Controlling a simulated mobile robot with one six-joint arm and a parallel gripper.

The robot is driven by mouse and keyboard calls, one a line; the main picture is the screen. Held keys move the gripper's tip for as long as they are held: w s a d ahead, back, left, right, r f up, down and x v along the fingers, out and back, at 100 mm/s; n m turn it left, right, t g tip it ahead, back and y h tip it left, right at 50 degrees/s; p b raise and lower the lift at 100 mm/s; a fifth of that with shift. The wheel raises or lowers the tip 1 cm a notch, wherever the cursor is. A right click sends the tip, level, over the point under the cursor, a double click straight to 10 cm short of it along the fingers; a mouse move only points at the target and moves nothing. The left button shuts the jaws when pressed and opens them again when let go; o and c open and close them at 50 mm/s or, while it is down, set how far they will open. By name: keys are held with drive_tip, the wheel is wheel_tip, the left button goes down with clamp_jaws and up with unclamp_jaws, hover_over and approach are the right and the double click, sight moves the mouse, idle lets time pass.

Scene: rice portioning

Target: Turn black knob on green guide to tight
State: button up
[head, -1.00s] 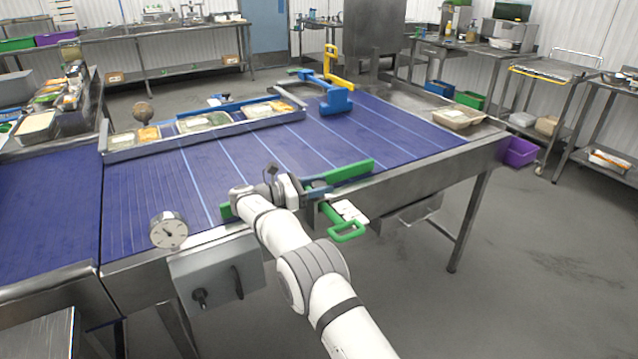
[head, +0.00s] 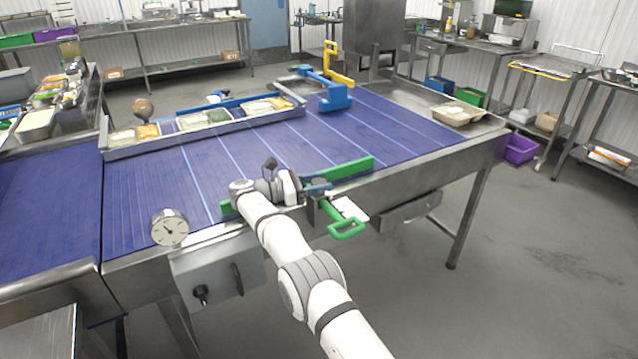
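The green guide (head: 352,168) is a long green bar along the near edge of the blue conveyor, with a green handle (head: 346,229) sticking out over the front edge. My gripper (head: 318,187) is at the middle of the guide, where a blue part sits near the handle's base. The black knob cannot be made out clearly; my wrist and the gripper cover that spot. Whether the fingers are open or shut is too small to tell.
A dial gauge (head: 169,228) and a control box (head: 216,274) are on the near side, left of my arm. Food trays (head: 205,121) line the far side. A tan tray (head: 457,113) sits at the right end.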

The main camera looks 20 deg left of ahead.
sight(319, 181)
drive_tip(key=o, duration=0.4)
wheel_tip(319, 181, up, 10)
drive_tip(key=shift+p, duration=0.6)
